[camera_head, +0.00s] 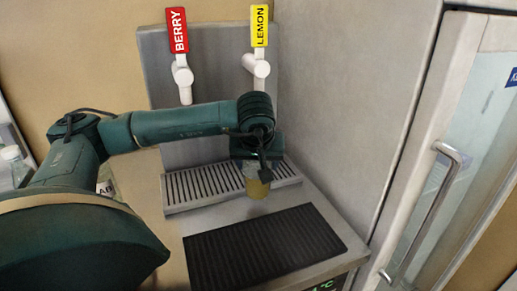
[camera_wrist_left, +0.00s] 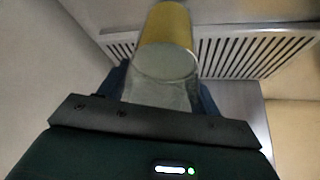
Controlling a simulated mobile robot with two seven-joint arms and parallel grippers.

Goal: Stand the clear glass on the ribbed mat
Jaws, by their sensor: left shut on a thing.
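The clear glass (camera_head: 257,185) holds a yellow-amber liquid and hangs below my left gripper (camera_head: 258,168) in the head view. In the left wrist view the glass (camera_wrist_left: 166,62) lies between the two fingers of my left gripper (camera_wrist_left: 163,88), which is shut on it. The black ribbed mat (camera_head: 262,247) lies on the counter in front, nearer the camera than the glass. The glass appears at the front edge of the slotted drip tray (camera_head: 166,209); I cannot tell whether it touches anything below. My right gripper is not in view.
A red BERRY tap (camera_head: 179,31) and a yellow LEMON tap (camera_head: 259,26) stand on the back panel above the drip tray. A grey wall and a glass-doored cabinet with a metal handle (camera_head: 432,215) bound the right side. The mat's surface is clear.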

